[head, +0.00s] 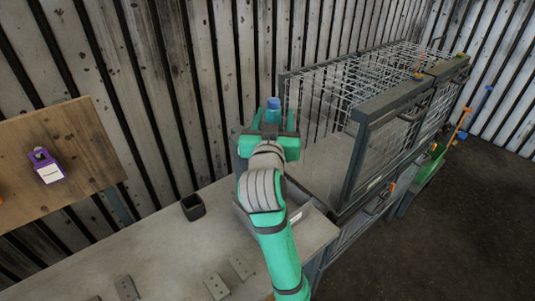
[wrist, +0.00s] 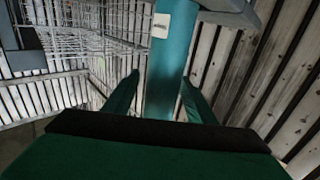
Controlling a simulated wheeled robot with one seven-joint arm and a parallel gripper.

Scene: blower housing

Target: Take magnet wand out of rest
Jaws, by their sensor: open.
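A teal upright cylinder with a small pale label, which looks like the magnet wand (wrist: 170,75), stands between my fingers in the wrist view. In the head view a blue-capped upright piece, probably the wand's top (head: 273,104), rises just beyond my gripper (head: 271,132). My gripper also shows in the wrist view (wrist: 160,88), its two fingers apart, one on each side of the cylinder with a gap visible on both sides. A teal and grey piece by the cylinder's top (wrist: 232,12) may be part of the rest. The cylinder's lower end is hidden behind my gripper.
A wire cage with a dark frame (head: 365,125) stands close on the right. A ribbed wall is behind. The grey bench (head: 155,250) bears a small dark cup (head: 193,207) and several flat plates. A wooden board (head: 75,150) with a purple device (head: 46,168) is left.

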